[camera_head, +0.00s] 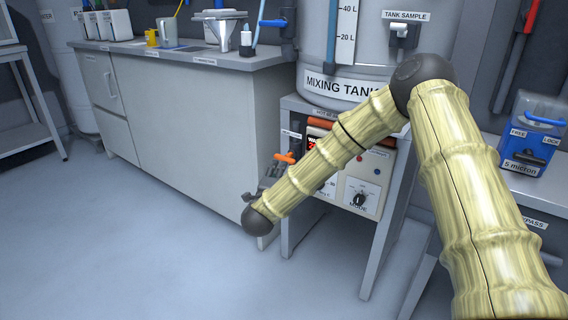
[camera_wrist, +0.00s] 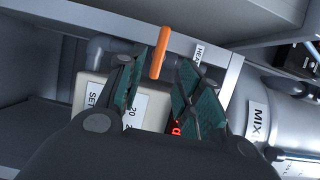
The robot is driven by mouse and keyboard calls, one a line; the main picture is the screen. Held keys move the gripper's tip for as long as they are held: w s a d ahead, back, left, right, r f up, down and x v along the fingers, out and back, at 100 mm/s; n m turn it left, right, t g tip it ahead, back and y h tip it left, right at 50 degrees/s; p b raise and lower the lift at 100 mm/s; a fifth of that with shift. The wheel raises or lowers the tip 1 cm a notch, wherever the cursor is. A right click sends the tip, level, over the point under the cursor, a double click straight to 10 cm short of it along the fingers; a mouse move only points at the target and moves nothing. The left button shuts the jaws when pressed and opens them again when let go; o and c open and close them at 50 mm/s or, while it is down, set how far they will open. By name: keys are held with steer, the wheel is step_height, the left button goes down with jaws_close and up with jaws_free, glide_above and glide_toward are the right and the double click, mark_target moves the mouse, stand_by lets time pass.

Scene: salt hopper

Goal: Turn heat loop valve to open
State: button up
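The heat loop valve shows as an orange lever handle (camera_wrist: 160,53) in the wrist view, below a grey shelf edge and left of a partly seen "HEAT" label (camera_wrist: 198,54). In the head view the orange handle (camera_head: 285,158) sticks out at the left side of the stand under the mixing tank. My gripper (camera_wrist: 166,80) is open, with its two dark green finger pads on either side of the handle's lower part. A gap seems to show on each side, so I see no clear grip. In the head view my gripper (camera_head: 272,174) is mostly hidden behind my arm.
A control box (camera_wrist: 150,105) with a red display sits behind the fingers, and its mode dial (camera_head: 360,197) shows in the head view. The mixing tank (camera_head: 345,60) stands above. A grey cabinet (camera_head: 185,125) is at left. The floor in front is clear.

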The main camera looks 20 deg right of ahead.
mark_target(283, 160)
steer(key=shift+b+x, duration=1.45)
steer(key=shift+x, duration=3.3)
jaws_close()
steer(key=shift+a, duration=0.15)
